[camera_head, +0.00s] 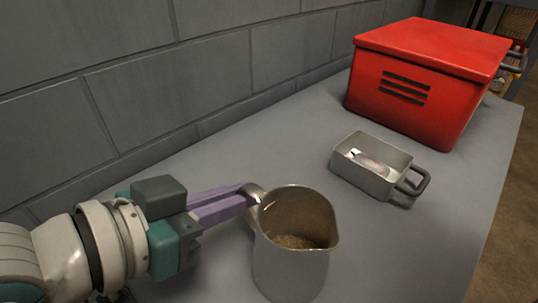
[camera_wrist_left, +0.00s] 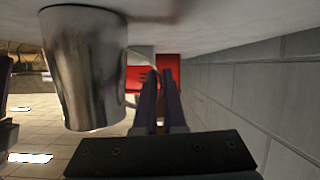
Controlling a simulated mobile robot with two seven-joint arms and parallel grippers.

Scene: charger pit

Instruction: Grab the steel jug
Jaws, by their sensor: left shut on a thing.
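The steel jug (camera_head: 291,262) stands upright on the grey table in the head view, with its spout to the right and its handle to the left. Some brownish grainy patch shows inside it. My left gripper (camera_head: 250,194) comes in from the left, its purple fingers shut on the jug's handle near the rim. In the left wrist view the jug (camera_wrist_left: 85,68) fills the upper left, beside the fingers of my left gripper (camera_wrist_left: 160,75). The fingertips and the handle partly hide each other there. My right gripper is not seen for sure in either view.
A small metal box (camera_head: 352,181) with a dark handle and a pale item inside stands right of the jug. A red lidded container (camera_head: 415,103) stands at the back right. A grey block wall (camera_head: 120,60) runs along the left. The grey table (camera_head: 420,250) is clear at the front right.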

